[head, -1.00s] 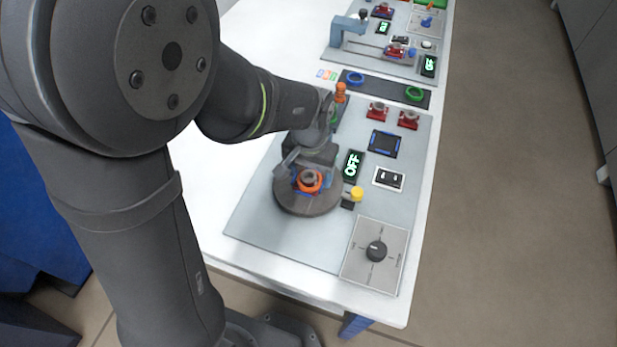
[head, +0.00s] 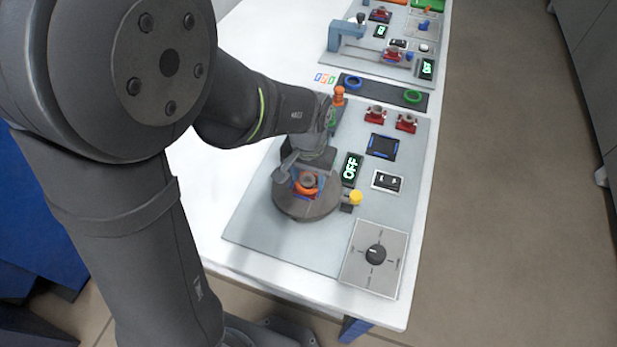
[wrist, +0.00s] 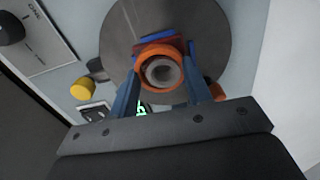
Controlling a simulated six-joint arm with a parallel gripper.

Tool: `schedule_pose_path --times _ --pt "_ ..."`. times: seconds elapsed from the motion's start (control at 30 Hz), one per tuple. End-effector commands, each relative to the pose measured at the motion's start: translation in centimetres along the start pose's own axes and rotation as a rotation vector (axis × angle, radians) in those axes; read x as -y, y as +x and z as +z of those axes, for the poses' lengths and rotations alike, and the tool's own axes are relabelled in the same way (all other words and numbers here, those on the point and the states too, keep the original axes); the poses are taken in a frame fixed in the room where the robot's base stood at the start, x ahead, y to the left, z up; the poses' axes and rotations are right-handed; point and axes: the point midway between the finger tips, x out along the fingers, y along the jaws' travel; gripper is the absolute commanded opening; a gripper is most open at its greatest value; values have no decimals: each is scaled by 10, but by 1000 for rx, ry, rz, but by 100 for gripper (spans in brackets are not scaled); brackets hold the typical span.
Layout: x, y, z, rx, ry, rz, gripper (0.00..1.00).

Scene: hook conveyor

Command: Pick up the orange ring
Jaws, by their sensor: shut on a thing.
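The orange ring (head: 305,190) is around the grey round peg (head: 308,178) on the dark round turntable (head: 300,210). The wrist view shows the ring (wrist: 145,54) from above, with the grey peg (wrist: 162,72) inside its opening. My gripper (wrist: 161,75) has its two blue fingers on either side of the ring, shut on it. In the head view my gripper (head: 307,183) is low over the turntable, partly hidden by my wrist. A blue and red piece (wrist: 145,40) shows just beyond the ring.
A yellow button (head: 355,198) and a lit OFF display (head: 351,168) are close to the right of the turntable. A dial panel (head: 374,255) is at the front. Two red holders (head: 375,115) and a dark strip with blue and green rings (head: 385,91) lie farther back.

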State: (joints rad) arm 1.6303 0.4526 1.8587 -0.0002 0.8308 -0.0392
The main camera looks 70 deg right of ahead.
Motion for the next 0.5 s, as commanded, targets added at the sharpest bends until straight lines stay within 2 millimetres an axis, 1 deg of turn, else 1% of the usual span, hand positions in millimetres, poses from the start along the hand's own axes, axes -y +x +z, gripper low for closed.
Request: schedule_pose_path --times 0.17,0.23,0.37,0.5 --pt "0 -23 -1 -5 0 0 23" --pt "0 -37 -1 -6 0 0 23" --pt "-27 -52 15 -4 7 0 23" --pt "-55 -71 31 -4 7 1 23"
